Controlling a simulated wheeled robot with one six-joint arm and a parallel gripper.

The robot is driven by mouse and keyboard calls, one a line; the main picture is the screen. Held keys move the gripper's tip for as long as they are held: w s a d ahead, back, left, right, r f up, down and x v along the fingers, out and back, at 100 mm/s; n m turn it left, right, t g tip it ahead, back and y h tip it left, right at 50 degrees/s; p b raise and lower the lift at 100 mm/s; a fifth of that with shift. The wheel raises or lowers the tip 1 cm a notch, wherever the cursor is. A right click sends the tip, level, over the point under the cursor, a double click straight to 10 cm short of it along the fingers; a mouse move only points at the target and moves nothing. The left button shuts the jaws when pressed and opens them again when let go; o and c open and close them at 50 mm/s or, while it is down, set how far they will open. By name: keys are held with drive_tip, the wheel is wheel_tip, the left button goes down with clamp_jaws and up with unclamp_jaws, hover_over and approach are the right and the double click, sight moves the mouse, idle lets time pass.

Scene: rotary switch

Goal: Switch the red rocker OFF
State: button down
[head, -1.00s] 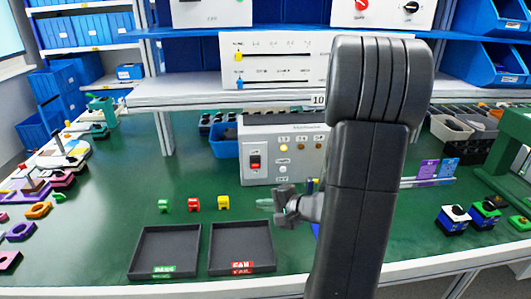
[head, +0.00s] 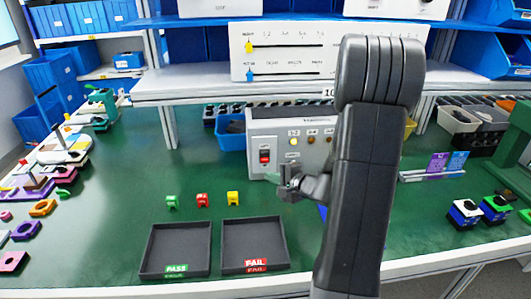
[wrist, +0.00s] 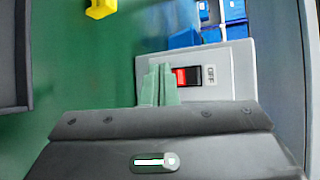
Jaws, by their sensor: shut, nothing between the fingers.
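The red rocker (head: 265,157) sits in a dark frame on the left of the grey box's front panel (head: 285,166). In the wrist view the rocker (wrist: 181,77) shows a red part beside a black part, with an OFF label (wrist: 211,75) to its right. My gripper (head: 273,180) is in front of the box, a little below and right of the rocker in the head view. Its pale green fingers (wrist: 160,84) are shut together and empty, just left of the rocker in the wrist view. I cannot tell whether they touch the panel.
A yellow lamp (head: 293,142) and other round fittings are right of the rocker. Green, red and yellow blocks (head: 202,200) stand behind the PASS tray (head: 150,245) and FAIL tray (head: 285,240). A shelf (head: 215,82) overhangs behind.

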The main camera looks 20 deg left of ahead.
sight(262, 157)
drive_tip(key=w+a+p, duration=0.2)
drive_tip(key=w+a, duration=0.1)
drive_tip(key=w, duration=0.2)
drive_tip(key=shift+w+a+r, duration=0.25)
drive_tip(key=shift+w+r, duration=0.05)
drive_tip(key=shift+r, duration=0.15)
idle(1.7)
drive_tip(key=shift+w+a+b, duration=0.25)
drive_tip(key=shift+w+b, duration=0.1)
drive_tip(key=shift+b, duration=0.05)
drive_tip(key=shift+w+a+r, duration=0.1)
drive_tip(key=shift+w+a, duration=0.05)
drive_tip(key=shift+w, duration=0.15)
idle(0.6)
drive_tip(key=shift+s+d+b, duration=0.4)
drive_tip(key=shift+s+b, duration=0.25)
drive_tip(key=shift+b, duration=0.25)
